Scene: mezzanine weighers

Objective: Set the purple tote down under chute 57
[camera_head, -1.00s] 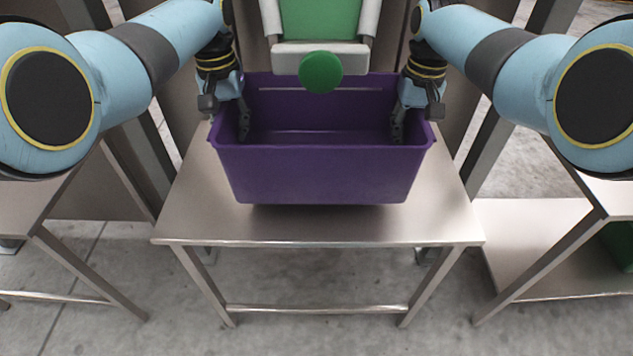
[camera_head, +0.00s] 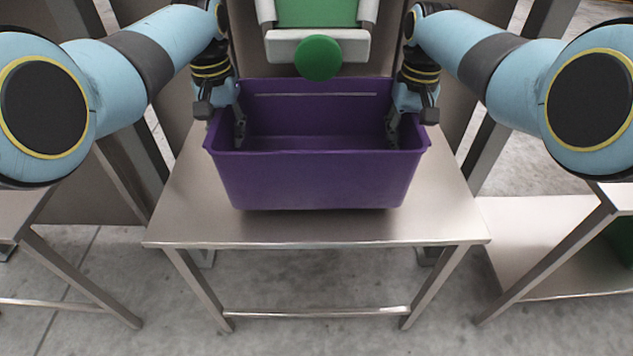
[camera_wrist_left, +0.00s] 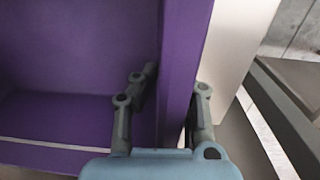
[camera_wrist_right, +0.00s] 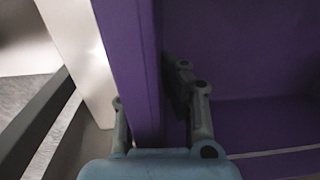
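The purple tote (camera_head: 312,180) is upright and empty over the middle steel table (camera_head: 200,215). A dark shadow lies under its base; I cannot tell whether the base touches the tabletop. My left gripper (camera_head: 228,120) is shut on its left side wall, one finger inside and one outside, as the left wrist view (camera_wrist_left: 172,95) shows. My right gripper (camera_head: 402,120) is shut on the right side wall in the same way, seen in the right wrist view (camera_wrist_right: 150,100). A chute (camera_head: 316,12) with a green panel and pale frame stands behind the tote. No number is readable.
A round green knob (camera_head: 318,58) juts out from the chute just above the tote's far rim. Other steel tables stand at left (camera_head: 20,225) and right (camera_head: 540,235), with gaps of floor between. Bare tabletop shows in front of the tote and at its sides.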

